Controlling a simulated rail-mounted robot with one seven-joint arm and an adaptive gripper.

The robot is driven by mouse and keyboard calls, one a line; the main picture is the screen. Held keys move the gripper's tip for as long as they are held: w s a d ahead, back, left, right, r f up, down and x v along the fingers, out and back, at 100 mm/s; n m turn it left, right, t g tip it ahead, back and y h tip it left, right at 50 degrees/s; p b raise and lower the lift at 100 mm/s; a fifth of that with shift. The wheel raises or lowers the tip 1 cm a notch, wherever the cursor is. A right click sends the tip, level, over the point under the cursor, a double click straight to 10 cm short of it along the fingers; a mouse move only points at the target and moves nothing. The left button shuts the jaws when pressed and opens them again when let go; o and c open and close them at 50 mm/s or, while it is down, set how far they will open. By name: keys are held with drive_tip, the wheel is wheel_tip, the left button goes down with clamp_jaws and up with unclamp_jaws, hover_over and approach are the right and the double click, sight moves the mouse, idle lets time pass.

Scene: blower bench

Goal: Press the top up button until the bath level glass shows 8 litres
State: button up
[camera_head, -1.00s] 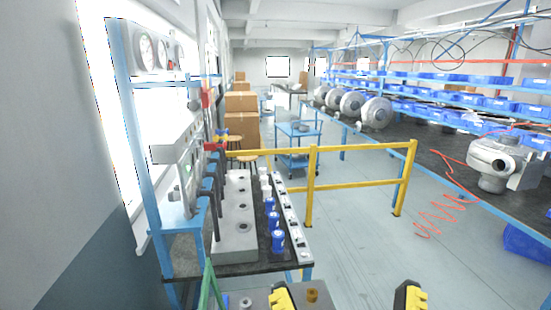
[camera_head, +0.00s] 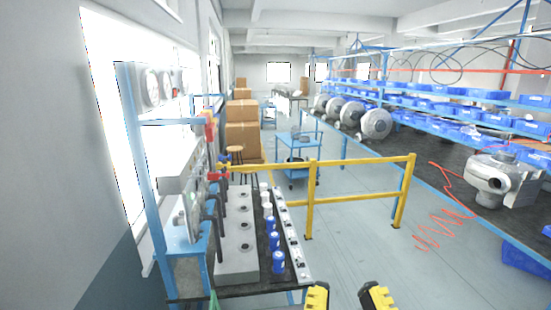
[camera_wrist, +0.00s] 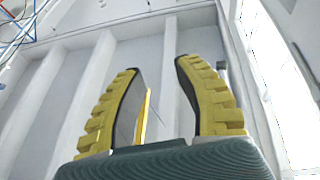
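I cannot make out the top up button or the level reading at this size. The bench (camera_head: 240,290) at the left holds a long grey block (camera_head: 236,262) with several round openings in its top. A pale panel (camera_head: 195,200) with a small greenish part stands at its left; I cannot tell whether that is the bath level glass. My gripper (camera_head: 346,297) is at the bottom edge, right of the bench's near end, with its two yellow fingers apart. In the wrist view my gripper (camera_wrist: 160,80) is open and empty, facing the ceiling and wall.
Blue-and-white bottles (camera_head: 275,241) stand right of the block, beside a pale strip with small fittings (camera_head: 293,240). Round gauges (camera_head: 152,86) sit on the blue frame above. A yellow rail (camera_head: 350,163) stands behind the bench. Open floor (camera_head: 350,255) lies to the right.

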clamp_jaws()
idle(1.1)
